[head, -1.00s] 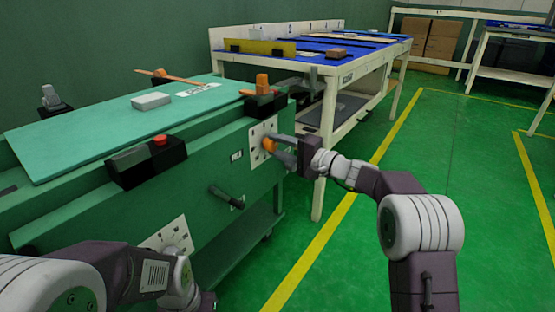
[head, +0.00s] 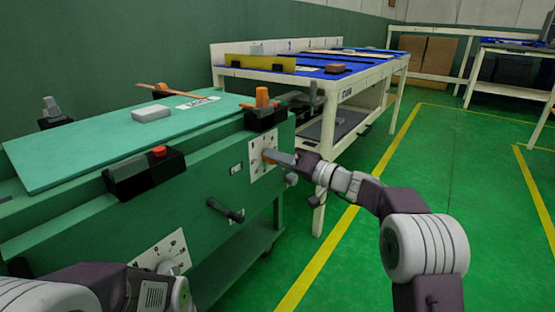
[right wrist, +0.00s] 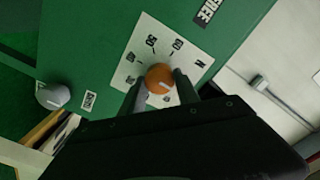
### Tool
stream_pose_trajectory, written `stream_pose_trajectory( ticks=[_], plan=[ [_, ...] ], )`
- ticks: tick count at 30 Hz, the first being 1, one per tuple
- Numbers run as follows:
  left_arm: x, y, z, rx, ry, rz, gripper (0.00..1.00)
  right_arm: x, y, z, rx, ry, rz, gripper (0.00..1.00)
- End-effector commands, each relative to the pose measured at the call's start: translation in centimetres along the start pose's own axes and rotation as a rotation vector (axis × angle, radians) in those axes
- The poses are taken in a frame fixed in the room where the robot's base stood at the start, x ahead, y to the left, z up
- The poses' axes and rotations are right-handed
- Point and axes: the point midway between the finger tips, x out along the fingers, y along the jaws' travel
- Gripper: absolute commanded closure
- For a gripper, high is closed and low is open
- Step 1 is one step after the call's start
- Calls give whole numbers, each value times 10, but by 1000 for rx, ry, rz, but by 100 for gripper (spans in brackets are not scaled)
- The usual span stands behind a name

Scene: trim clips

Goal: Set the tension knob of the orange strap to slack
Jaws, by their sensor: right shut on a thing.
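The orange tension knob (head: 268,155) is on a white dial plate (head: 257,172) at the right end of the green bench's front. My right gripper (head: 272,156) is shut on it, with the fingers one above the other in the head view and hiding much of it. In the right wrist view the orange knob (right wrist: 158,76) sits between the two fingertips (right wrist: 159,86). A pale pointer line on it points to the lower right of that picture. The plate (right wrist: 135,62) carries numbers around the knob, partly hidden. My left arm shows at the lower left; its gripper is out of view.
A grey knob (right wrist: 54,95) stands near the orange one. A black lever (head: 226,211) juts from the bench front, above another dial plate (head: 150,257). A black box with a red button (head: 145,175) sits left. A blue-topped table (head: 320,68) stands behind; green floor is free right.

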Motion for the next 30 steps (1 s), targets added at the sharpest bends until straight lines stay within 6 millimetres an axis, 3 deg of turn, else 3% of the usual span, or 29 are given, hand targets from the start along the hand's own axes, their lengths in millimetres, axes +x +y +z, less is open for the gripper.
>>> stream_pose_trajectory(
  ticks=[18,19,21,30],
  plan=[
    [0,0,0,0,0,0,64,0,1,1,-38,-1,1,100],
    [0,0,0,0,0,0,64,0,1,1,-38,-1,1,57],
    [0,0,0,0,0,0,64,0,1,0,-37,-1,1,41],
    [-1,0,0,0,0,0,64,-1,0,0,-36,0,0,41]
  ],
)
